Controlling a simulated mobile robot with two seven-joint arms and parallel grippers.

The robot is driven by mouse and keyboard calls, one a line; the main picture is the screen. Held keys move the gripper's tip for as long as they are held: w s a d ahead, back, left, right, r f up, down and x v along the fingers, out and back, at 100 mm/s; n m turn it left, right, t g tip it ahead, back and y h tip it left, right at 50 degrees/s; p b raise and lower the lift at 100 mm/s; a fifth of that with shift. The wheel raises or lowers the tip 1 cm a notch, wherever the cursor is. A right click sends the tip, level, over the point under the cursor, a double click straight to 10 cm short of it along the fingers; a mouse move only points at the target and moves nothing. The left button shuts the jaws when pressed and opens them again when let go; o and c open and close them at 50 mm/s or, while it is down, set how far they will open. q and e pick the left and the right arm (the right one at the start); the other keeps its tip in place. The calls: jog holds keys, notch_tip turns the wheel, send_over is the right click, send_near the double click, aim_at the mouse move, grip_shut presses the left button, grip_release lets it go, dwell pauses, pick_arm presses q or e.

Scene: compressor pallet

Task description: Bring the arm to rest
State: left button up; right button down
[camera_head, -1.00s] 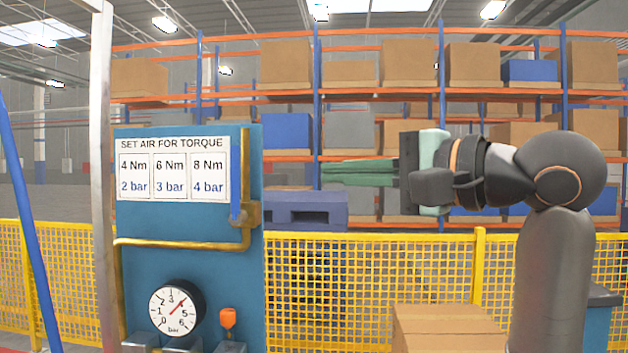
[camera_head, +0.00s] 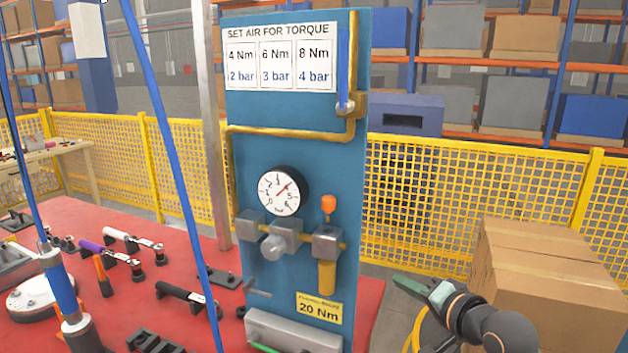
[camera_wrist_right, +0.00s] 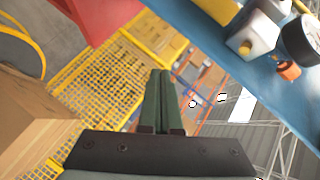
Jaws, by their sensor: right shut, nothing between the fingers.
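My right gripper (camera_head: 412,286) shows at the lower right of the head view, with its arm coming in from the bottom right. It sits to the right of the blue panel and in front of the cardboard box, in free air. In the right wrist view its two green fingers (camera_wrist_right: 160,100) lie side by side, shut, with nothing between them. My left gripper is not in view.
The blue panel (camera_head: 290,130) carries a gauge (camera_head: 283,191) and valve fittings and stands on a red table (camera_head: 180,230) with several tools. A cardboard box (camera_head: 545,290) stands at right. Yellow mesh fence (camera_head: 420,200) runs behind.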

jog(key=s+f+n+g+h, duration=0.1)
jog(key=s+f+n, duration=0.1)
jog(key=s+f, duration=0.55)
jog(key=s+f+n+g+h, duration=0.15)
jog(key=s+f, duration=0.35)
jog(key=f, duration=0.6)
jog(key=s+f+n+g, duration=0.1)
jog(key=s+f+n, duration=0.2)
jog(key=s+f, duration=0.5)
jog(key=s+f+n+p, duration=0.1)
jog(key=s+f+n, duration=0.2)
jog(key=s+f, duration=0.5)
jog(key=shift+s+h, duration=0.45)
jog(key=shift+s, duration=0.35)
